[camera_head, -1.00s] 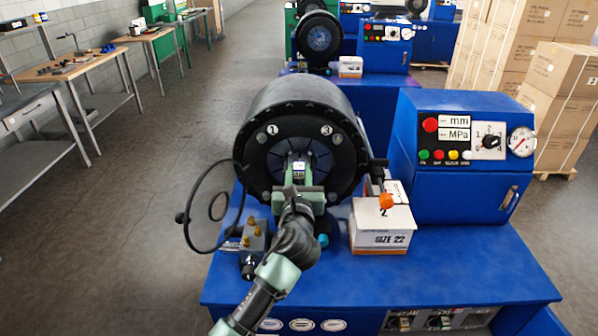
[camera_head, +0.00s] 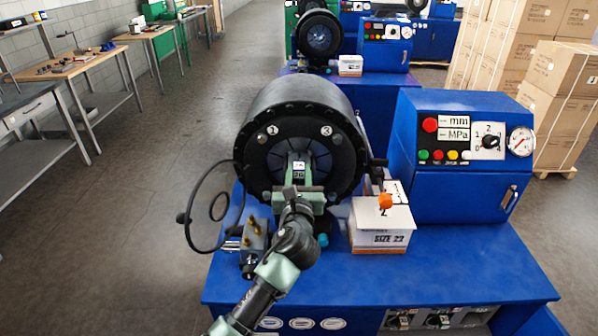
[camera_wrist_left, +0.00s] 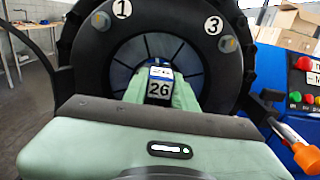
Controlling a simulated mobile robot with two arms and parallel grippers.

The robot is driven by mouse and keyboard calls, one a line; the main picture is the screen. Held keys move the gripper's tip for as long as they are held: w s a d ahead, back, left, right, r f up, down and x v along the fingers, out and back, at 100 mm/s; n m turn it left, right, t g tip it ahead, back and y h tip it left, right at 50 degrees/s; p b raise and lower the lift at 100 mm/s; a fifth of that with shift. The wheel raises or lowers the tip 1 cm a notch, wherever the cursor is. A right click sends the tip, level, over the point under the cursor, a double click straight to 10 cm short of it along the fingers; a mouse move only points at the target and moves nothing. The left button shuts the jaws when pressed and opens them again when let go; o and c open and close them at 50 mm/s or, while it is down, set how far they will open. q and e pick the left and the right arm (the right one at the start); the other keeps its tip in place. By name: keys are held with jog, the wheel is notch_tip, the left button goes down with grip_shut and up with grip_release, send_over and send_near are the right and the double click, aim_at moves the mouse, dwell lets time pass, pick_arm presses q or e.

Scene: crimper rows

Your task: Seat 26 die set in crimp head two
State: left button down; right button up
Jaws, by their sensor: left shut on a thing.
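The crimp head (camera_head: 262,112) is a large black ring with labels 1 and 3 on its face, and it also shows in the left wrist view (camera_wrist_left: 75,60). My left gripper (camera_head: 300,190) is in front of its opening, shut on the 26 die set (camera_head: 299,171). The die set's label reads 26 in the left wrist view (camera_wrist_left: 160,88). It lines up with the dark opening; how deep it sits I cannot tell. My right gripper is not in view.
A white SIZE 22 box (camera_head: 381,235) stands right of the head on the blue bench (camera_head: 400,285). An orange-knobbed lever (camera_head: 385,201) is beside the head. A blue control box (camera_head: 460,190) stands at the right.

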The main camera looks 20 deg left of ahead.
aim_at(299, 159)
pick_arm(q)
jog(key=shift+r+p, duration=0.3)
jog(key=shift+r, duration=0.1)
dwell(0.5)
jog(key=shift+x, duration=1.15)
jog(key=shift+b+x, duration=0.35)
jog(key=shift+x, duration=1.7)
dwell(0.3)
jog(key=c, duration=1.2)
grip_release()
jog(key=shift+d, duration=0.1)
jog(key=shift+c, duration=0.2)
jog(key=shift+o, duration=1)
jog(key=shift+s+f, duration=0.1)
jog(key=shift+s, duration=0.1)
jog(key=shift+s+f, duration=0.1)
jog(key=shift+f, duration=0.45)
jog(key=v, duration=0.2)
jog(key=b+v, duration=0.1)
jog(key=v, duration=0.2)
jog(key=r+v, duration=0.1)
jog(key=v, duration=0.1)
jog(key=shift+s+d+b, duration=0.1)
jog(key=shift+s+b, duration=0.15)
jog(key=shift+b, duration=0.05)
